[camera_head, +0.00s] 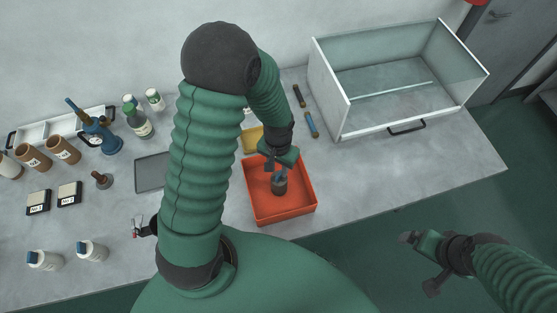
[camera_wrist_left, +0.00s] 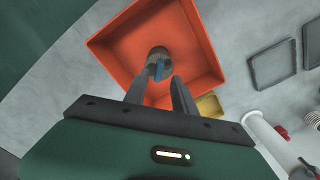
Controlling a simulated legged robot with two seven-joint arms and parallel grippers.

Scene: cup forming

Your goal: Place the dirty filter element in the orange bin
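The filter element, a dark grey cylinder (camera_head: 280,186) with a bluish part on top, is inside the orange bin (camera_head: 306,207), near its middle. In the left wrist view the filter element (camera_wrist_left: 158,53) shows just past my fingertips, over the floor of the orange bin (camera_wrist_left: 205,40). My left gripper (camera_head: 279,165) points down over the bin, directly above the filter element. Its two fingers (camera_wrist_left: 170,76) stand apart with a gap between them. Whether a finger touches the filter element is unclear. My right gripper (camera_head: 420,263) is open and empty, off the table's front edge.
A yellow container (camera_head: 253,139) stands behind the bin. A white, glass-sided box (camera_head: 395,85) with a black handle stands at the right. A grey tray (camera_head: 152,172), bottles (camera_head: 137,118) and brown jars (camera_head: 63,150) are at the left. The table's front right is clear.

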